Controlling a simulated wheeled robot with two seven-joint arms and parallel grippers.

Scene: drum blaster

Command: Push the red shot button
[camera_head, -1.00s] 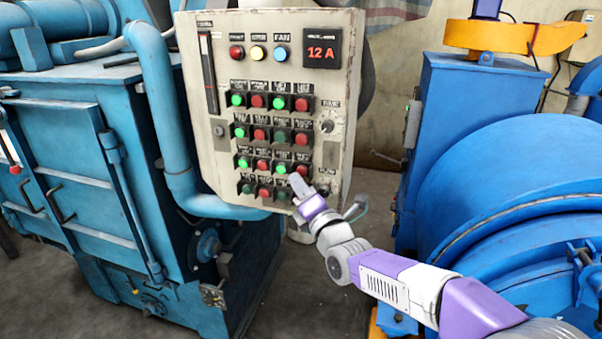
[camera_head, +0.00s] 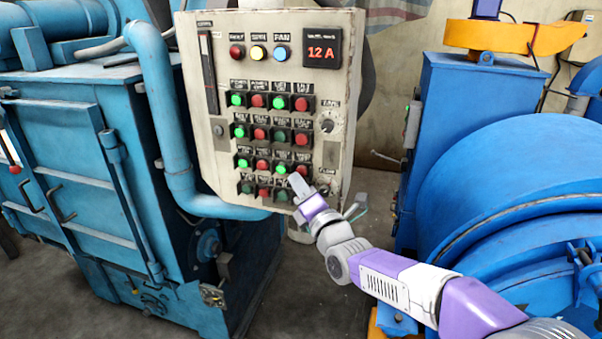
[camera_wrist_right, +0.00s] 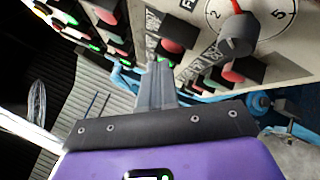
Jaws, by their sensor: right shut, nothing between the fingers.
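The beige control panel (camera_head: 215,160) faces me in the head view, with rows of green and red buttons. The labels are too small to read, so I cannot tell which red one is the shot button. My right gripper (camera_head: 296,180) is shut and empty, its tip in front of the panel's lower right buttons. A red button (camera_head: 302,169) of the third row shows just above the tip. The bottom-row spot behind the gripper is hidden. In the wrist view the shut fingers (camera_wrist_right: 160,70) point towards a red button (camera_wrist_right: 172,46); contact cannot be told. My left gripper is out of view.
Two dials (camera_head: 327,126) sit at the panel's right edge; one dial (camera_wrist_right: 238,36) shows large in the wrist view. A blue pipe (camera_head: 175,140) runs left of the panel beside a blue machine cabinet (camera_head: 60,130). Blue machinery (camera_head: 520,190) stands at the right.

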